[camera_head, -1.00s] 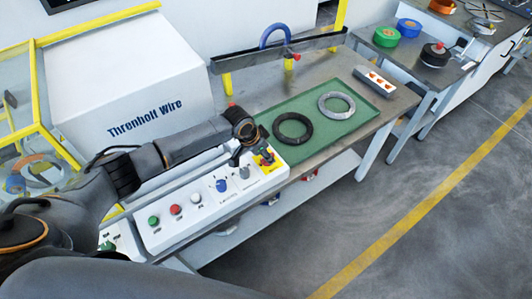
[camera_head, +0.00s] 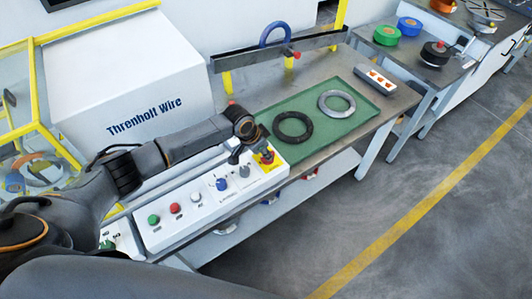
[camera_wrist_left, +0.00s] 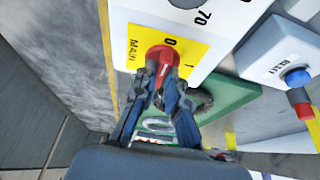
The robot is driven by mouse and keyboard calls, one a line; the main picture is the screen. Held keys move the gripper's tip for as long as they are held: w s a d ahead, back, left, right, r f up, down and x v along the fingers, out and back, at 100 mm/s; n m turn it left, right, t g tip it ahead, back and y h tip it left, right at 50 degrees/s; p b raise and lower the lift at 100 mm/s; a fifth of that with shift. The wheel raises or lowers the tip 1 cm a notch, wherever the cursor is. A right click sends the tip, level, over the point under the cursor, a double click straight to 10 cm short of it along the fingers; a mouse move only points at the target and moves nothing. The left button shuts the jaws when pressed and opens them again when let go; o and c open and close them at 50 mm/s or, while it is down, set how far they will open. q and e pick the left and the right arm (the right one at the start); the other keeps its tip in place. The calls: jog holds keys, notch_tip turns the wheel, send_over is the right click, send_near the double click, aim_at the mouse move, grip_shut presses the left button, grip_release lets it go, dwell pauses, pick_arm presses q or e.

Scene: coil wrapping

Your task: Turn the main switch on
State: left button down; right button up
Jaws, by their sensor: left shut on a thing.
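The main switch is a red rotary knob on a yellow plate marked MAIN, 0 and 1. It sits at the right end of the white control panel in the head view (camera_head: 267,157). In the left wrist view the red knob (camera_wrist_left: 160,55) is between the fingertips of my left gripper (camera_wrist_left: 162,75). The left gripper (camera_head: 259,150) is shut on the knob, at the plate. The fingers cover part of the knob, so its exact pointing is hard to tell. My right gripper is not in view.
The control panel (camera_head: 185,222) also carries green, red and white buttons and a blue knob (camera_head: 222,184). A green mat (camera_head: 335,131) with a black coil (camera_head: 293,126) and a grey coil (camera_head: 337,103) lies just beyond. A box with a blue button (camera_wrist_left: 298,76) is nearby.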

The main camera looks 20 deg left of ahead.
pick_arm(q)
jog(key=m+b, duration=0.2)
jog(key=shift+w+f+m+g+h, duration=0.2)
jog(key=shift+m+g+h, duration=0.1)
jog(key=shift+h, duration=0.1)
jog(key=m+g+b, duration=0.1)
jog(key=m+b, duration=0.2)
jog(key=m+g+b, duration=0.1)
jog(key=m+b, duration=0.2)
jog(key=b, duration=0.1)
jog(key=m+g+b, duration=0.1)
jog(key=m+b, duration=0.2)
jog(key=m, duration=0.1)
jog(key=shift+w+g+h+b, duration=0.25)
jog(key=shift+g+h+b, duration=0.05)
jog(key=shift+g+h, duration=0.1)
jog(key=m+g+b, duration=0.1)
jog(key=m+b, duration=0.2)
jog(key=m, duration=0.1)
jog(key=shift+r+m+g+y+b, duration=0.2)
jog(key=shift+m+g+y+b, duration=0.2)
jog(key=c, duration=1.4)
grip_release()
jog(key=v, duration=0.7)
jog(key=shift+w+a+r, duration=0.1)
jog(key=shift+r, duration=0.15)
